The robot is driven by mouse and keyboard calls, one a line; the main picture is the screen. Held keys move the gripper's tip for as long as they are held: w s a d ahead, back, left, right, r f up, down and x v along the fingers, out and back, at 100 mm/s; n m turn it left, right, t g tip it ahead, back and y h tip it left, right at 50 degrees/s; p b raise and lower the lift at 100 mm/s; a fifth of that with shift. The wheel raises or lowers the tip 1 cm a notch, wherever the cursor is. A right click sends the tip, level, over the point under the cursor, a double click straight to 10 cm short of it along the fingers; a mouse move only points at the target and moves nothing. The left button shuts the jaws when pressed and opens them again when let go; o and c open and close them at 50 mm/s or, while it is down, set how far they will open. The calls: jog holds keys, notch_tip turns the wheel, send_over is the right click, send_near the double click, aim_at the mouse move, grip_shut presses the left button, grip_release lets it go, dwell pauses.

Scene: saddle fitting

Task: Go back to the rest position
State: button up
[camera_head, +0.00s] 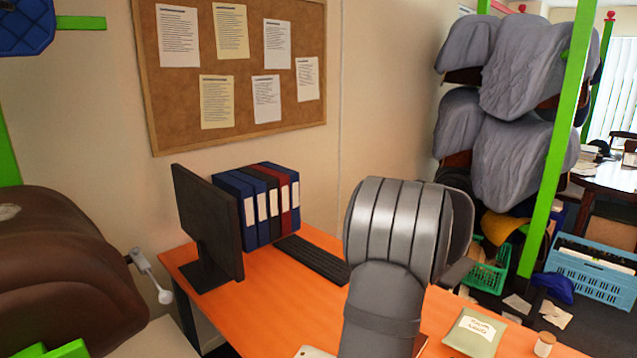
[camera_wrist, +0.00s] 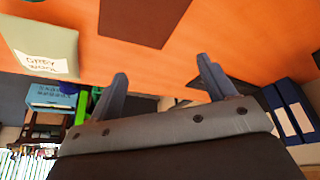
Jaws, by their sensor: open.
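My gripper (camera_wrist: 160,85) is open, with its two fingers apart and nothing between them in the wrist view. It is over the orange desk (camera_wrist: 225,30), which also shows in the head view (camera_head: 265,300). In the head view my grey arm rises in front of the desk and hides most of the gripper. The height of the fingers above the desk is hard to tell.
A bag labelled grey wool (camera_head: 473,335) and a small jar (camera_head: 545,344) are at the desk's right. A monitor (camera_head: 207,225), binders (camera_head: 262,205) and a keyboard (camera_head: 312,260) stand left of my arm. A flat dark-red item (camera_wrist: 145,18) lies on the desk.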

jog(key=shift+n, duration=0.4)
jog(key=shift+w+a+r, duration=0.1)
jog(key=shift+w+a, duration=0.05)
jog(key=shift+a, duration=1.05)
jog(key=shift+w+a, duration=0.15)
jog(key=shift+a, duration=1.05)
